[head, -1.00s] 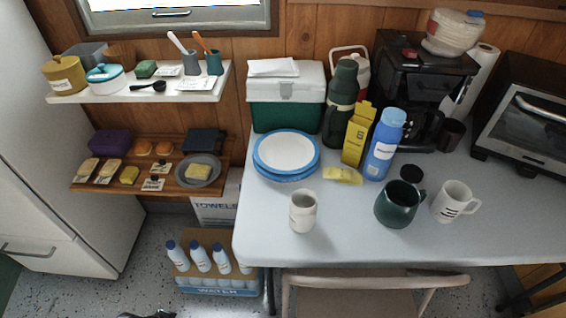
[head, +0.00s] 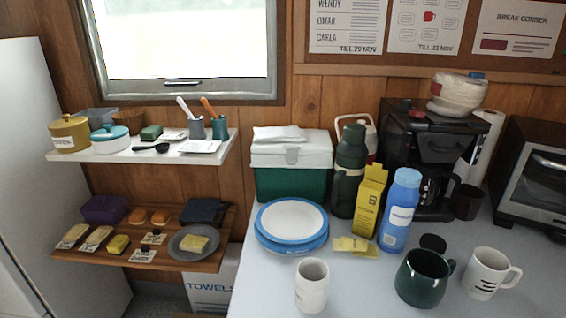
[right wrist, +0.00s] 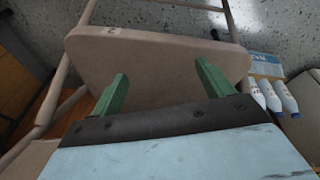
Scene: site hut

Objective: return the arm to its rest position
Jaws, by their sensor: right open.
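My right gripper (right wrist: 160,88) shows in the right wrist view as two green fingers set wide apart, open, with nothing between them. Beyond the fingers is the beige seat of a chair (right wrist: 165,65); I cannot tell the exact gap to it. Neither of my grippers shows in the head view now, and my left gripper is in no current view.
The table (head: 265,295) holds a white cup (head: 311,287), a green mug (head: 422,278), a white mug (head: 487,272), plates (head: 291,222), a blue bottle (head: 399,212) and a coffee maker (head: 432,150). Shelves stand left. Bottles (right wrist: 272,96) stand near the chair on the floor.

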